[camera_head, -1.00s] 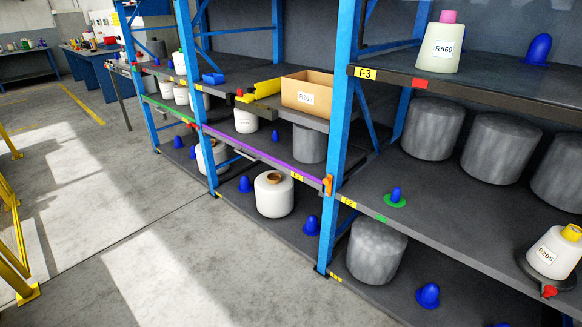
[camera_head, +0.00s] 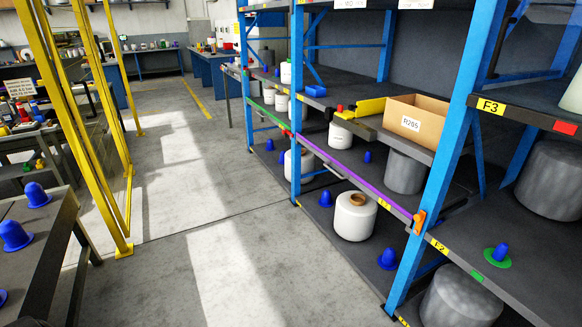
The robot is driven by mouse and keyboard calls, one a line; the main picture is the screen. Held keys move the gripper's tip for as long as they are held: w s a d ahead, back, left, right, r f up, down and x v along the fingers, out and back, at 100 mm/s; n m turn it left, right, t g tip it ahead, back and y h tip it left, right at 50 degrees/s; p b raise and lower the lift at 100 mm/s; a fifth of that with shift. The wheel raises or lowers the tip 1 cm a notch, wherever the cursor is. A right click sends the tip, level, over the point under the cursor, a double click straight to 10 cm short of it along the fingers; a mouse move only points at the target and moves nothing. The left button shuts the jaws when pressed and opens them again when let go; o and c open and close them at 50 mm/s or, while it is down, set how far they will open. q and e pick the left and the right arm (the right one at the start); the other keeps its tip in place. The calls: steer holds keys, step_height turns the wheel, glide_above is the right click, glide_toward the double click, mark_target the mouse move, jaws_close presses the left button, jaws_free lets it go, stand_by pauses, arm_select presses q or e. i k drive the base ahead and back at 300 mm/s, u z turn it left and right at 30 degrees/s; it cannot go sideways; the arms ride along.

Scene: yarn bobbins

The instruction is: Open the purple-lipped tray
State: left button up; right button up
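The purple-lipped tray (camera_head: 368,184) is a shelf-level tray in the blue rack at right centre, its purple strip running along the front edge between two blue posts. A grey handle (camera_head: 334,172) sticks out near the left part of its front edge. An orange piece (camera_head: 419,221) sits on the post at the strip's right end. A grey bobbin (camera_head: 405,174) and a white bobbin (camera_head: 341,135) stand at the tray's level, partly hidden by the shelf above. Neither of my grippers is in view.
A cardboard box (camera_head: 417,118) sits on the shelf above. A large white bobbin (camera_head: 355,216) stands on the low shelf beneath the tray. Yellow posts (camera_head: 112,150) and a bench with blue cones (camera_head: 45,265) stand at left. The floor aisle (camera_head: 190,230) between is clear.

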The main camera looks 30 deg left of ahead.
mark_target(365, 164)
steer(key=u, duration=0.6)
steer(key=i, duration=1.5)
steer(key=z, duration=0.8)
steer(key=i, duration=0.4)
steer(key=z, duration=0.45)
